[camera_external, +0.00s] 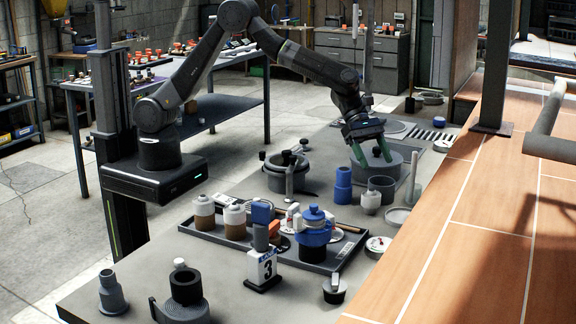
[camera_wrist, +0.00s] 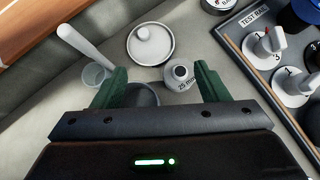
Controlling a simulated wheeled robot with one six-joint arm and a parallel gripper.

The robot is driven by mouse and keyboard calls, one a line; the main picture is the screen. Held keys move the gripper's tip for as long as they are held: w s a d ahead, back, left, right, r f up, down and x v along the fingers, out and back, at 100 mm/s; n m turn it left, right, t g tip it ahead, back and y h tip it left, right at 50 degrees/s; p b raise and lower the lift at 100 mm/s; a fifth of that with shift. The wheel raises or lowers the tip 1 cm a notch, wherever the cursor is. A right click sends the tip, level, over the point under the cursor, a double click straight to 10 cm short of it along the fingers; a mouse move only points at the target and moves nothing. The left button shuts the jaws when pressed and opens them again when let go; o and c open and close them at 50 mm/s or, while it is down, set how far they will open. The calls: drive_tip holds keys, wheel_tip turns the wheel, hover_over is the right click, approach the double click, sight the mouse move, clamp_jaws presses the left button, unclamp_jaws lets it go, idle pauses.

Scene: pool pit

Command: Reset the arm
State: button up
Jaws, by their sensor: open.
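My gripper (camera_external: 371,153) hangs at the end of my arm over the back part of the grey worktop (camera_external: 232,272), in front of a round grey pot. In the wrist view my gripper (camera_wrist: 160,84) has its two green fingers spread apart with nothing held between them. A small white bottle (camera_wrist: 181,75) stands below, between the fingers in that view. A dark grey cup (camera_wrist: 143,94) is partly hidden behind the left finger and the gripper body.
A dark tray (camera_external: 210,236) holds jars and a blue-topped device (camera_external: 314,228). A blue cylinder (camera_external: 343,185) stands near my gripper. A numbered sign (camera_external: 265,268) and a black-topped fitting (camera_external: 186,287) stand at the front. The orange tiled deck (camera_external: 480,220) lies right.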

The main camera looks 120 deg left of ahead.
drive_tip(key=s+a+n+t+y+b, duration=0.1)
drive_tip(key=s+a+n+y, duration=0.1)
drive_tip(key=s+a, duration=0.7)
drive_tip(key=shift+s+f+n, duration=0.4)
drive_tip(key=shift+s+f, duration=0.05)
drive_tip(key=shift+s, duration=0.05)
idle(0.7)
